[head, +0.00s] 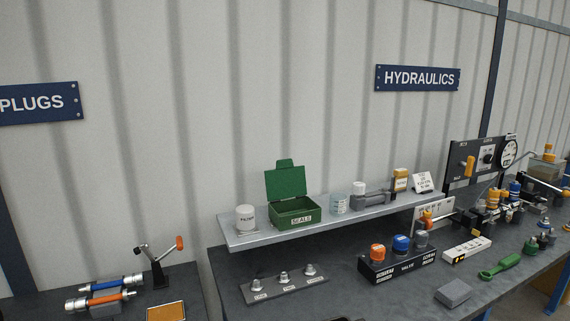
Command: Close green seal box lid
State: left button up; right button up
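The green seal box (296,219) sits on the raised grey shelf, with a label reading "SEALS" on its front. Its green lid (286,182) stands open, tilted up and back from the box's rear edge. A tab shows at the top of the lid. Neither of my grippers shows in the head view.
The shelf (262,238) also holds a white filter can (245,218) left of the box and a clear jar (339,203) close at its right. Below on the bench are a strip of metal fittings (284,284) and a black block with coloured caps (395,267).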

aim_at(287, 180)
jog(key=i+j+u, duration=0.9)
jog(key=k+l, duration=0.05)
jog(key=l, duration=0.05)
